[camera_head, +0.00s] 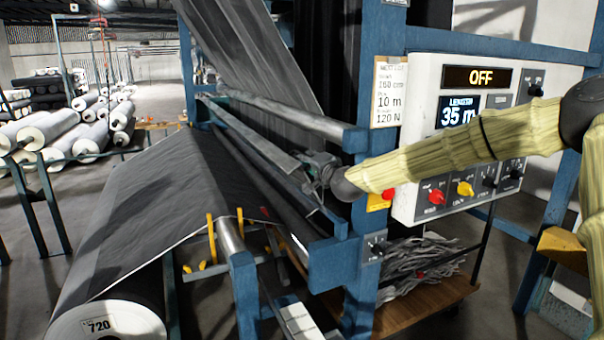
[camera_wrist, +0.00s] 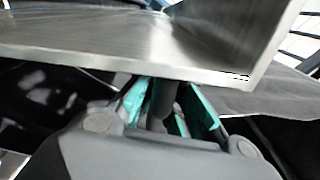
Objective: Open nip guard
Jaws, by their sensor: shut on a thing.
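The nip guard (camera_head: 252,135) is a long grey metal bar or plate that runs across the blue machine frame, in front of the dark fabric web. In the wrist view its bare metal (camera_wrist: 120,45) fills the upper part, close in front of my gripper. My gripper (camera_head: 318,168) is at the guard's near right end. In the wrist view the teal-lined fingers of my gripper (camera_wrist: 168,108) are closed around a dark, round, post-like handle (camera_wrist: 167,98) below the metal edge. The fingertips are partly hidden under the guard.
The control panel (camera_head: 470,135) reads OFF and 35 m, and stands right behind my arm. A blue post (camera_head: 375,75) is close beside my gripper. A fabric roll marked 720 (camera_head: 110,322) lies at front left. Several white rolls (camera_head: 48,128) are racked at far left.

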